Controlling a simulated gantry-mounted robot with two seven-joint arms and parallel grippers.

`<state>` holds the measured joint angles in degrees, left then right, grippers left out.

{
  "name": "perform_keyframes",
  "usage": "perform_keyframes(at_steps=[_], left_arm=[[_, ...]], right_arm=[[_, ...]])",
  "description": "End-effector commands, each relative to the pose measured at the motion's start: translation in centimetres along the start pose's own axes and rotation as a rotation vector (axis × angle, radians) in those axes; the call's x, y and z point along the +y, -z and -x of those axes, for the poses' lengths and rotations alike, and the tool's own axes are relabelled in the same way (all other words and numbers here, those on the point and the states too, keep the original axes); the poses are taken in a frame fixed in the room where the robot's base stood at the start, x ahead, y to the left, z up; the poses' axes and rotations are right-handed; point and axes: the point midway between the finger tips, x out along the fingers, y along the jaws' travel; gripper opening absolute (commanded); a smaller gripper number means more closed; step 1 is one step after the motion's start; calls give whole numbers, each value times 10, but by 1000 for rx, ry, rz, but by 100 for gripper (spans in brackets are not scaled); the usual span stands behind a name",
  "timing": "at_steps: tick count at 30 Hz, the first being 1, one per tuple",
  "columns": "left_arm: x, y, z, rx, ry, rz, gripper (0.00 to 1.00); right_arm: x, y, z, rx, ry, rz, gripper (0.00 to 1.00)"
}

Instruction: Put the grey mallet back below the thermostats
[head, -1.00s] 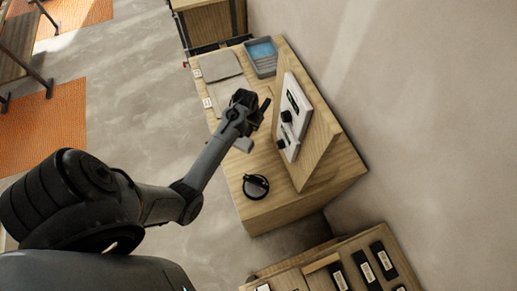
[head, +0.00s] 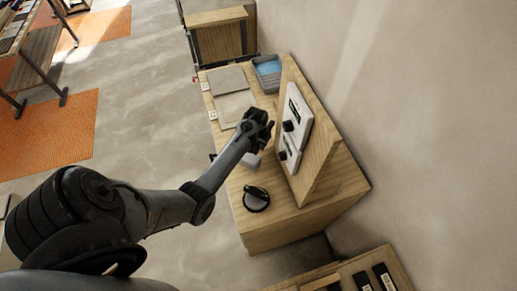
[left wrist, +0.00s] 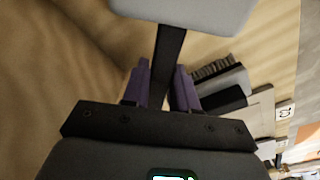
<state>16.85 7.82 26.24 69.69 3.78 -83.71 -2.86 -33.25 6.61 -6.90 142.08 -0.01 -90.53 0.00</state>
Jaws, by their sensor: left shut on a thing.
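The grey mallet shows in the left wrist view with a light grey head (left wrist: 182,10) and a black handle (left wrist: 168,58). The purple fingers of my left gripper (left wrist: 161,82) are shut on the handle. In the head view my left gripper (head: 262,124) is over the wooden bench, just left of the upright panel, and the mallet head (head: 251,160) shows below the wrist. I cannot tell its height above the bench. The white upper thermostat (head: 298,106) and lower thermostat (head: 291,155) are on the wooden panel (head: 320,145). My right gripper is out of view.
A black round-based tool (head: 256,198) stands on the bench (head: 285,228) near its front. Grey tiles (head: 228,80) and a tray with blue inside (head: 267,70) are at the back. Another bench with dark labelled items (head: 383,277) is at the lower right.

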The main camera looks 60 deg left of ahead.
Motion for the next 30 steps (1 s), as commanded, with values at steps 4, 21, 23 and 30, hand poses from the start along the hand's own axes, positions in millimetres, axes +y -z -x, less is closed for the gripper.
perform_keyframes(at_steps=[4,21,23,30], left_arm=[[0,-2,-18,-3,0,0,0],[0,-3,-38,0,0,0,0],[0,-4,-40,-1,0,0,29],[0,-4,-39,-1,0,0,53]], right_arm=[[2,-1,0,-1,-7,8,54],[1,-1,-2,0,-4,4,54],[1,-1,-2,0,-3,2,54],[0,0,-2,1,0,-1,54]])
